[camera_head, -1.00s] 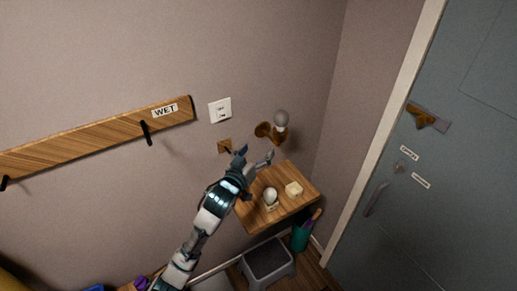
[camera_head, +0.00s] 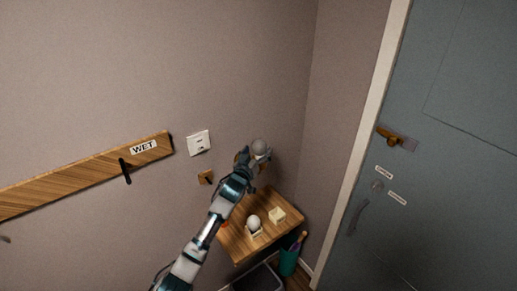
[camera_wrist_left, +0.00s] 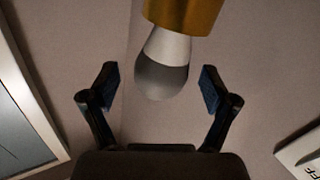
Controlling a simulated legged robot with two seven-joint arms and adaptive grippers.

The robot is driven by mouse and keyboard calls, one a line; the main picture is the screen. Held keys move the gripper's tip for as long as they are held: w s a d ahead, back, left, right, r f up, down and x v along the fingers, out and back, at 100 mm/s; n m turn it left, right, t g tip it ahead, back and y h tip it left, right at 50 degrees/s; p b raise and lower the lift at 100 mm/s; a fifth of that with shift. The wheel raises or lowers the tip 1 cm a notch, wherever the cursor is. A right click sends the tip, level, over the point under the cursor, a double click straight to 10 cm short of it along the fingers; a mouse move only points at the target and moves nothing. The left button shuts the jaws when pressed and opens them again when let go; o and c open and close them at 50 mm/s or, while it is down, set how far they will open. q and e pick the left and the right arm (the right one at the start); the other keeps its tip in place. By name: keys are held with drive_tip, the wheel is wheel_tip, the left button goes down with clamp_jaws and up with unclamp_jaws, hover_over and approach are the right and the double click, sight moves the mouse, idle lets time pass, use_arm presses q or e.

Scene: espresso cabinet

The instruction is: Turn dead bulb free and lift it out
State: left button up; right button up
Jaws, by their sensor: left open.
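The dead bulb is a grey globe with a paler neck, seated in a brass wall lamp holder. In the head view the bulb (camera_head: 261,147) shows just beyond my left gripper (camera_head: 255,158), which partly hides the holder. In the left wrist view the bulb (camera_wrist_left: 162,75) hangs from the brass holder (camera_wrist_left: 185,14) at the top. My left gripper (camera_wrist_left: 160,88) is open, with one dark finger on each side of the bulb and a gap on both sides. Another white bulb (camera_head: 254,223) rests in a small stand on the wooden shelf (camera_head: 236,245). My right gripper is not in view.
A pale block (camera_head: 277,215) sits on the shelf. A white switch plate (camera_head: 199,143) and a wooden rail (camera_head: 85,176) with hooks are on the wall to the left. A green cup (camera_head: 289,262) stands below the shelf. A grey door (camera_head: 450,170) is at the right.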

use_arm(q)
drive_tip(key=shift+w+d, duration=0.3)
drive_tip(key=shift+w, duration=0.2)
drive_tip(key=shift+a, duration=0.1)
drive_tip(key=shift+a, duration=0.1)
drive_tip(key=shift+a, duration=0.1)
drive_tip(key=shift+c, duration=1)
drive_tip(key=c, duration=1.1)
drive_tip(key=shift+o, duration=0.2)
drive_tip(key=shift+s+d+y+b, duration=0.1)
drive_tip(key=shift+d+y+b, duration=0.2)
drive_tip(key=shift+b, duration=0.1)
drive_tip(key=shift+f+n+t+y+b, duration=0.15)
drive_tip(key=shift+n+t+y+b, duration=0.15)
drive_tip(key=shift+n+y+b, duration=0.9)
drive_tip(key=shift+y+b, duration=0.3)
drive_tip(key=shift+r, duration=0.25)
